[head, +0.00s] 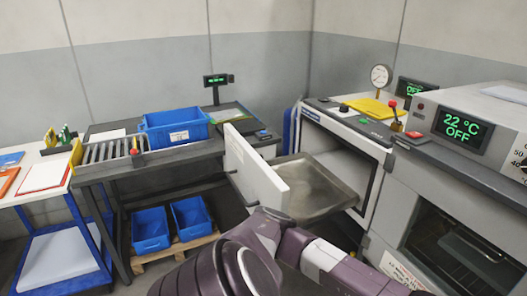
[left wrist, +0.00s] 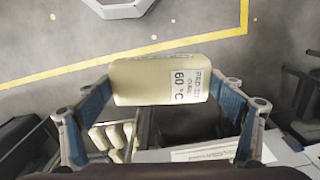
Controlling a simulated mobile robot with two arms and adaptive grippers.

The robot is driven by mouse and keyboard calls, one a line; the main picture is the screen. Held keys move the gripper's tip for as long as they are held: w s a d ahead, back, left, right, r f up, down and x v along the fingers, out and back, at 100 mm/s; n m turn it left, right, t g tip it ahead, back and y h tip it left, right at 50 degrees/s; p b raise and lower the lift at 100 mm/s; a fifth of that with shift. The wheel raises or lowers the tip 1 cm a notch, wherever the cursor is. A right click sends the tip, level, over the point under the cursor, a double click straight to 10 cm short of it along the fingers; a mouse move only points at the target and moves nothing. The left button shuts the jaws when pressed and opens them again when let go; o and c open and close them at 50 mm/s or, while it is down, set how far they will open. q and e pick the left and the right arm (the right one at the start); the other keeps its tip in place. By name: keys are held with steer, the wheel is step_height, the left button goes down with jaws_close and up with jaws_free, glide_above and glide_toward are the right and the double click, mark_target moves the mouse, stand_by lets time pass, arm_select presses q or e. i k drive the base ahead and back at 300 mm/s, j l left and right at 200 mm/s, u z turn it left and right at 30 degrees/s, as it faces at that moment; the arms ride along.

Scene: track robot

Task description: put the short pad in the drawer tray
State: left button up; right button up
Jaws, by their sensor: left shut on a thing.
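In the left wrist view my left gripper (left wrist: 160,105) is shut on a cream block-like pad (left wrist: 145,82), with a blue finger at each end. The pad has a white label with "60 °C" on it and is held above the floor. I cannot tell its length against other pads. In the head view a grey metal tray (head: 318,190) sticks out of an open white cabinet on the right; it looks empty where visible. I cannot tell whether it is the drawer tray. My right gripper is not in view.
A white door (head: 256,170) stands open left of the tray. An oven (head: 462,135) reading 22 °C is at right. A blue crate (head: 174,127) stands on the grey table. In the left wrist view several cream pieces (left wrist: 112,137) lie below the held pad.

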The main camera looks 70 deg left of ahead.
mark_target(295, 188)
steer(key=k+j, duration=0.15)
steer(key=j, duration=0.25)
steer(key=k+j+u, duration=0.1)
steer(key=j, duration=0.3)
steer(key=k+j, duration=0.15)
steer(key=j, duration=0.25)
steer(key=k+j+u, duration=0.1)
steer(key=j, duration=0.3)
steer(key=k+j, duration=0.1)
steer(key=j, duration=0.3)
steer(key=k+j+u, duration=0.1)
steer(key=j, duration=0.3)
